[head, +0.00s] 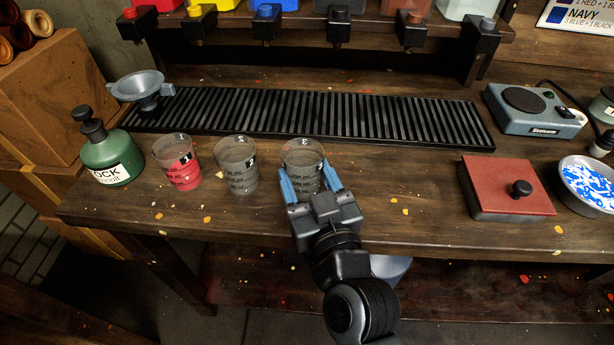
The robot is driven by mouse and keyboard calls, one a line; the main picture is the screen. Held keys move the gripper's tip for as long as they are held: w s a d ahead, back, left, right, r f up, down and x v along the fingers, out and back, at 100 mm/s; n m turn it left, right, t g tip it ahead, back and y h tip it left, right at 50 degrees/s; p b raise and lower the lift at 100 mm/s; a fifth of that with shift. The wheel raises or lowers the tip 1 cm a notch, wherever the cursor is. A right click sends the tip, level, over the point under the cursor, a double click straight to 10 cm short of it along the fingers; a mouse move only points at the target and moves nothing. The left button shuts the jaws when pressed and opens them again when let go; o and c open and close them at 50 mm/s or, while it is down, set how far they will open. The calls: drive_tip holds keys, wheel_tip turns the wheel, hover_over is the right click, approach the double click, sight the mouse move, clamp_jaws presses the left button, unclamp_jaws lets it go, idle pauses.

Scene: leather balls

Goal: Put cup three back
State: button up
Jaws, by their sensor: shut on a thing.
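Cup three (303,160) is a clear measuring cup with a "3" on its rim, upright at the right end of a row of cups on the wooden bench. It looks empty. My gripper (309,188) has its blue fingers around the cup's sides, shut on it from the front. The cup appears at bench height; whether its base touches the bench is hidden by my gripper. Cup two (237,164) stands just to its left and looks empty. Cup one (177,162), with red contents, stands left of that.
A green bottle (106,152) and a grey funnel (140,88) are at the left. A slatted black grate (310,117) lies behind the cups. A red-lidded box (506,186), a scale (535,108) and a bowl of blue and white (588,184) are at the right.

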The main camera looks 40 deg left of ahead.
drive_tip(key=shift+f, duration=0.2)
drive_tip(key=o, duration=1.1)
drive_tip(key=shift+r, duration=0.1)
drive_tip(key=shift+r, duration=0.15)
drive_tip(key=shift+b+v, duration=1.35)
drive_tip(key=shift+v, duration=4.65)
